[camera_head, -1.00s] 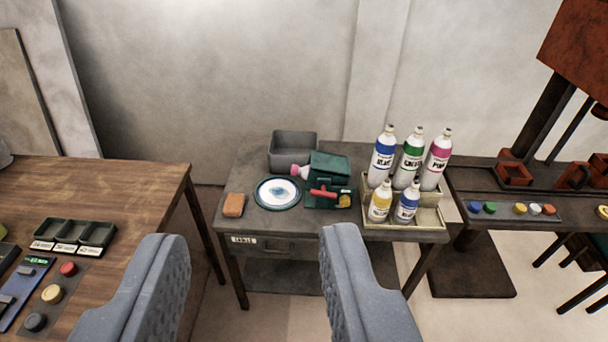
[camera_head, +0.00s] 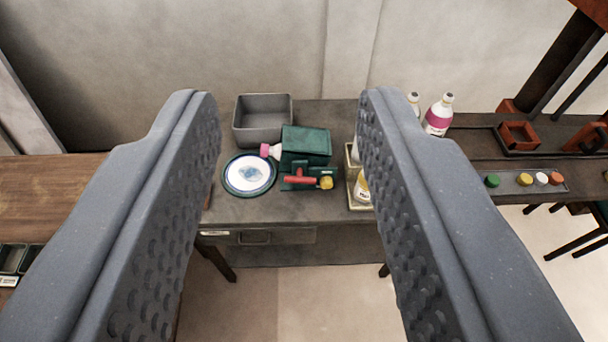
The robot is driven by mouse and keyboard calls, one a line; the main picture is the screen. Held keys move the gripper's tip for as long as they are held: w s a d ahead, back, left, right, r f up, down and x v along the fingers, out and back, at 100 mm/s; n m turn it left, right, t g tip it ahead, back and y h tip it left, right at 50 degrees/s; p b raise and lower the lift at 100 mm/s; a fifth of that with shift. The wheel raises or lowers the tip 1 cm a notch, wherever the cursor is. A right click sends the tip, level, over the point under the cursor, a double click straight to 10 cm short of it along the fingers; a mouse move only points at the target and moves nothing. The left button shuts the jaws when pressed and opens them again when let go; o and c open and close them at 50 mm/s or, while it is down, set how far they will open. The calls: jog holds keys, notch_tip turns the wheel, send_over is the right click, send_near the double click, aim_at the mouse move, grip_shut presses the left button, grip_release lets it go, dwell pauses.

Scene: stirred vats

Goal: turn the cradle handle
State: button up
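The cradle is a dark green device (camera_head: 306,147) on the dark table, with a red handle (camera_head: 300,180) on its front and a yellow knob (camera_head: 326,183) at the handle's right. A bottle with a pink cap (camera_head: 270,151) pokes out of its left side. A white plate with a blue-grey patch (camera_head: 249,174) lies just left of it. My gripper (camera_head: 288,100) is open and empty. Its two grey fingers frame the cradle from a distance and touch nothing.
A grey bin (camera_head: 263,119) stands behind the plate. A beige crate (camera_head: 355,192) with bottles is right of the cradle, partly hidden by my right finger. A pink-labelled bottle (camera_head: 438,115) shows beyond it. A wooden table (camera_head: 50,200) is at left, a button strip (camera_head: 526,181) at right.

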aim_at(300, 181)
jog(key=o, duration=0.8)
jog(key=shift+w+a+f, duration=0.1)
jog(key=shift+w+f, duration=0.1)
jog(key=shift+w, duration=0.05)
jog(key=o, duration=0.6)
jog(key=w+f, duration=0.2)
jog(key=w, duration=0.1)
jog(key=w+f, duration=0.1)
jog(key=shift+w+a+f+b, duration=0.25)
jog(key=shift+w+f+b, duration=0.05)
jog(key=shift+f+b, duration=0.1)
jog(key=w+f+m+t+h+b, duration=0.1)
jog(key=w+f, duration=0.8)
jog(key=f, duration=0.3)
jog(key=w+f+m+b, duration=0.1)
jog(key=w+f+b, duration=0.1)
jog(key=w+f, duration=0.9)
notch_tip(300, 181, down, 32)
jog(key=d+t+y+b, duration=0.1)
jog(key=d+t+b, duration=0.1)
jog(key=b, duration=0.1)
jog(key=w+b, duration=0.1)
jog(key=w, duration=0.5)
jog(key=w+b, duration=0.2)
jog(key=w, duration=0.4)
jog(key=shift+w+a, duration=0.2)
jog(key=shift+w, duration=0.65)
